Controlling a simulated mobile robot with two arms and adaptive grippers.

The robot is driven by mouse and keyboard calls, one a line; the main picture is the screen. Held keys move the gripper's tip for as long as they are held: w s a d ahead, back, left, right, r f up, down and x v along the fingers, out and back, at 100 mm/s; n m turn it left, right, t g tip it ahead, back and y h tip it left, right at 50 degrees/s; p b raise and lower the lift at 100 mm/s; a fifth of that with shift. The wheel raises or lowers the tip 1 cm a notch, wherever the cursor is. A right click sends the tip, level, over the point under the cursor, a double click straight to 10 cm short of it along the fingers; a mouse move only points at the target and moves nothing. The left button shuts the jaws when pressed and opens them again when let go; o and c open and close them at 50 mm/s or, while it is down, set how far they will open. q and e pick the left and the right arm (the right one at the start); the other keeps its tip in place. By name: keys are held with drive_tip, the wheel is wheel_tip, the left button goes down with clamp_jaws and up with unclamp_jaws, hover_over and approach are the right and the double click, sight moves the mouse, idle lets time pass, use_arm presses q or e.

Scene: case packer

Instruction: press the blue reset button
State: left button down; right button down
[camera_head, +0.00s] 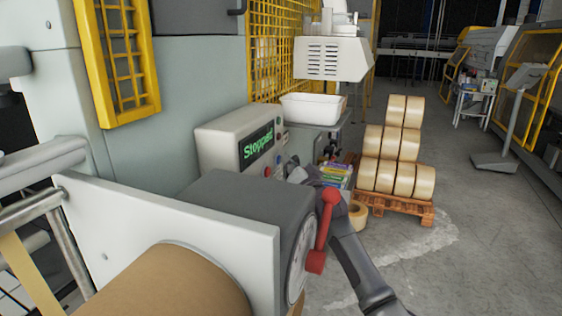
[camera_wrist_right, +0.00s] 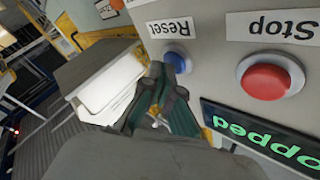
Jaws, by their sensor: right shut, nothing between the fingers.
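The blue reset button (camera_wrist_right: 178,60) sits under an upside-down "Reset" label in the right wrist view. My right gripper (camera_wrist_right: 164,78) is shut and empty, its fingertips at the edge of the blue button and overlapping it in the picture. I cannot tell whether they touch it. A red stop button (camera_wrist_right: 265,80) is beside it, under the "Stop" label. In the head view, the control box (camera_head: 219,148) has a screen (camera_head: 257,147) reading "Stopped", and my right gripper (camera_head: 290,165) is at its button side. My left gripper is not in view.
A red lever (camera_head: 324,230) on a dial stands close to my right arm. A white bin (camera_head: 312,109) is behind the control box. A pallet (camera_head: 398,207) with tape rolls (camera_head: 398,165) stands beyond.

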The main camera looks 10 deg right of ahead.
idle(0.5)
drive_tip(key=shift+s+d+p, duration=0.4)
drive_tip(key=shift+s+d, duration=0.05)
drive_tip(key=shift+d, duration=0.15)
drive_tip(key=s+d, duration=0.1)
drive_tip(key=d+p, duration=0.1)
drive_tip(key=s+d, duration=0.1)
drive_tip(key=d, duration=0.1)
drive_tip(key=shift+s, duration=0.35)
idle(0.5)
